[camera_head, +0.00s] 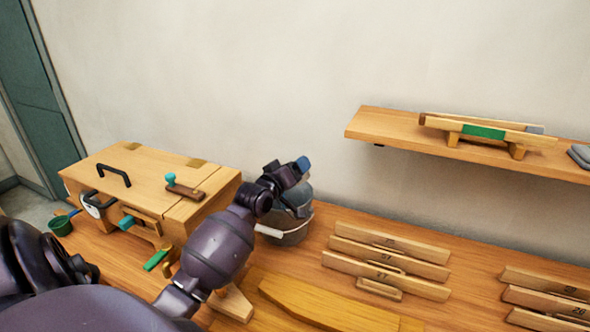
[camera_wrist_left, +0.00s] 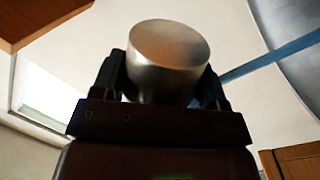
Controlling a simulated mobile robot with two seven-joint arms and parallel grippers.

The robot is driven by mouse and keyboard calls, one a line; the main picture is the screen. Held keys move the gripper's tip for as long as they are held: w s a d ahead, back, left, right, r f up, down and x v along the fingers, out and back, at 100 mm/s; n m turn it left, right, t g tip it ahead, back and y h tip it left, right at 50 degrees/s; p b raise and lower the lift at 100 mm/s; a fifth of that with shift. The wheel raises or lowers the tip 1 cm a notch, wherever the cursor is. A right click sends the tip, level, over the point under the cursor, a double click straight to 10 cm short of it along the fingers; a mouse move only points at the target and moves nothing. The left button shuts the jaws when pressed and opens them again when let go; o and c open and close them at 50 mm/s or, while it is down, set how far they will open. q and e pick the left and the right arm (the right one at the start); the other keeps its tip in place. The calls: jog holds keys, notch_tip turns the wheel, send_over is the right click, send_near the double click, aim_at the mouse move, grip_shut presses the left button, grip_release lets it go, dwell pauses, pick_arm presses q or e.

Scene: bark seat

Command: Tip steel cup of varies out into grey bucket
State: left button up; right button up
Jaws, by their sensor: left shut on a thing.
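The steel cup (camera_wrist_left: 168,62) shows in the left wrist view as a plain brushed-metal round shape between two dark fingers. A smooth round end of it faces up in that picture; its contents do not show. My left gripper (camera_head: 290,182) is shut on the cup. In the head view it is over the grey bucket (camera_head: 291,234), by the wall behind the workbench. My gripper and arm hide part of the bucket, and its inside cannot be seen. The cup is not clearly visible in the head view. My right gripper is not in view.
A wooden box-like bench (camera_head: 130,170) with a black handle stands left of the bucket. Slatted racks (camera_head: 385,262) stand to its right, and a yellow board (camera_head: 320,303) lies in front. A wall shelf (camera_head: 400,130) with a wooden tool is at the upper right.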

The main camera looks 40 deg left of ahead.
pick_arm(q)
jog(key=n, duration=0.1)
jog(key=f+n+b, duration=0.1)
jog(key=n, duration=0.1)
jog(key=shift+a, duration=0.35)
jog(key=n, duration=0.1)
jog(key=n+b, duration=0.1)
jog(key=a+n, duration=0.1)
jog(key=n, duration=0.1)
jog(key=shift+s+a+f+b, duration=0.1)
jog(key=shift+f+b, duration=0.2)
jog(key=shift+b, duration=0.05)
jog(key=shift+a+r+n+p, duration=0.15)
jog(key=shift+a+n+p, duration=0.1)
jog(key=shift+n+p, duration=0.45)
jog(key=shift+a+n, duration=0.1)
jog(key=shift+n, duration=0.4)
jog(key=n+p, duration=0.1)
jog(key=n, duration=0.1)
jog(key=a+n+p, duration=0.1)
jog(key=n+p, duration=0.1)
jog(key=n, duration=0.1)
jog(key=shift+s+a+f+p, duration=0.15)
jog(key=shift+f+p, duration=0.05)
jog(key=shift+p, duration=0.1)
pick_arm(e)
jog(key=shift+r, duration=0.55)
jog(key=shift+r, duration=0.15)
pick_arm(q)
jog(key=shift+r, duration=0.1)
